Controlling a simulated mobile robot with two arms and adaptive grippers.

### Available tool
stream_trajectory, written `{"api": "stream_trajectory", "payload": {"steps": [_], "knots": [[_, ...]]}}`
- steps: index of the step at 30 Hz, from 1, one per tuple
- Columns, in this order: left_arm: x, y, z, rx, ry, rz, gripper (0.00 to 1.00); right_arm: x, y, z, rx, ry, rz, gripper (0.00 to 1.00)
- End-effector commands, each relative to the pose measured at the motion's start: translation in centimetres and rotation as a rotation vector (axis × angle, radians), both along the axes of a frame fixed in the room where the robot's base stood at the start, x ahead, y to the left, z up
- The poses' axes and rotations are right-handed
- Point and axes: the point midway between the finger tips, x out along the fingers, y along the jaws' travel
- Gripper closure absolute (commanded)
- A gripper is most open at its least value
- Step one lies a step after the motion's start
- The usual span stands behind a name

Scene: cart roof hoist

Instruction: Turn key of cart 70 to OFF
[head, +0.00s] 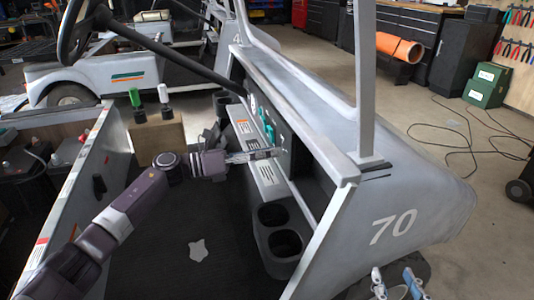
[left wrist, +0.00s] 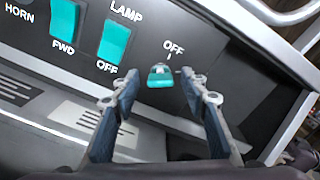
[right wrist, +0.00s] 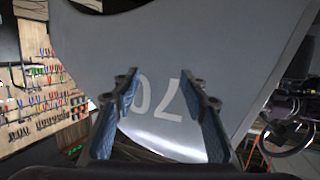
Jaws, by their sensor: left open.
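The cart (head: 420,205) is grey and marked 70 on its front. Its dash panel carries teal switches (left wrist: 115,40) and a teal key (left wrist: 160,76) under an OFF label and a small tick. The key's exact angle is hard to tell. My left gripper (left wrist: 163,90) is open, with its fingers on either side of the key in the picture; contact is not visible. In the head view this gripper (head: 268,154) reaches the dash and hides the key. My right gripper (head: 394,284) is open and empty outside the cart's front, facing the 70 (right wrist: 158,97).
Cup holders (head: 278,228) sit below the dash. A roof post (head: 364,80) rises at the panel's right. The steering wheel (head: 80,30) is at upper left. Another cart (head: 110,75) stands behind.

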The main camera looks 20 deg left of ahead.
Motion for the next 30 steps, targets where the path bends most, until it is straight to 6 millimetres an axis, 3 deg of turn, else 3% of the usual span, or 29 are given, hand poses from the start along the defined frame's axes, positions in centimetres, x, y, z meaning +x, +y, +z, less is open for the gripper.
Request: {"api": "stream_trajectory", "payload": {"steps": [3,14,21,30], "knots": [[0.0,0.0,0.0,0.0,0.0,0.0,0.6,0.0,0.0,0.0,0.0,0.0,0.0,0.6],[0.0,0.1,0.0,0.0,0.0,0.001,1.0,0.0,0.0,0.0,0.0,0.001,0.0,0.6],[0.0,0.1,0.1,-0.009,0.015,0.002,1.0,-0.1,0.0,-0.3,-0.005,0.02,0.0,0.6],[0.0,0.1,0.3,-0.08,0.118,0.002,1.0,-3.2,-1.6,-5.6,-0.068,0.286,-0.018,0.6]]}}
